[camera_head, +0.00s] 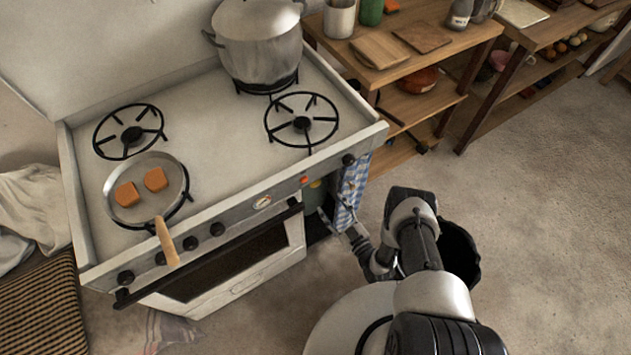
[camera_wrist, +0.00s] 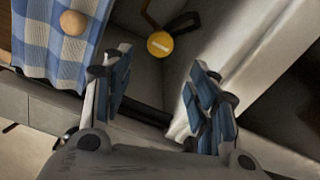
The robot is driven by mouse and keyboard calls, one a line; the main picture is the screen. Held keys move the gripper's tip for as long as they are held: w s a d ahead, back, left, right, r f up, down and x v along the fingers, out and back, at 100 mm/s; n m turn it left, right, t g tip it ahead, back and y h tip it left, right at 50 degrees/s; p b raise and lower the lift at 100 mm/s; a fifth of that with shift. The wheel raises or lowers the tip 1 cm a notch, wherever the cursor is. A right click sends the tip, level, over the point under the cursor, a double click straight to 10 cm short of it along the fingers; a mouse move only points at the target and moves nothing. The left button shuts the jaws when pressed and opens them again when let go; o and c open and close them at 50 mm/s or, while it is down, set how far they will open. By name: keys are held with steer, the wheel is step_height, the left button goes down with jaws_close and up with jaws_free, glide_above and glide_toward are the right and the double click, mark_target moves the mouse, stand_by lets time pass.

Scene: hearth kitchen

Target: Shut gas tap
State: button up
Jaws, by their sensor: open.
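The gas tap (camera_wrist: 160,44) is a round yellow knob with a pale bar across its face, inside the compartment beside the oven. In the head view, the tap (camera_head: 315,184) is a small yellow spot above a grey-green surface beside the blue checked cloth. My gripper (camera_wrist: 160,72) is open and empty, its blue-padded fingers spread to either side below the tap in the wrist view. The fingers look apart from the tap. In the head view, my gripper (camera_head: 338,222) is low at the compartment opening, and the tap's lower surroundings are partly hidden.
A blue checked cloth (camera_head: 350,192) hangs right of the opening; a round wooden knob (camera_wrist: 73,22) shows against it. The white stove (camera_head: 215,130) carries a pot (camera_head: 258,45) and a pan (camera_head: 130,205). A black bin (camera_head: 460,255) stands behind my arm. Open floor lies to the right.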

mark_target(317, 185)
steer(key=b+x, duration=0.3)
steer(key=x, duration=0.8)
steer(key=shift+w+a, duration=0.15)
steer(key=shift+w, duration=0.05)
steer(key=shift+c, duration=0.3)
steer(key=c, duration=1)
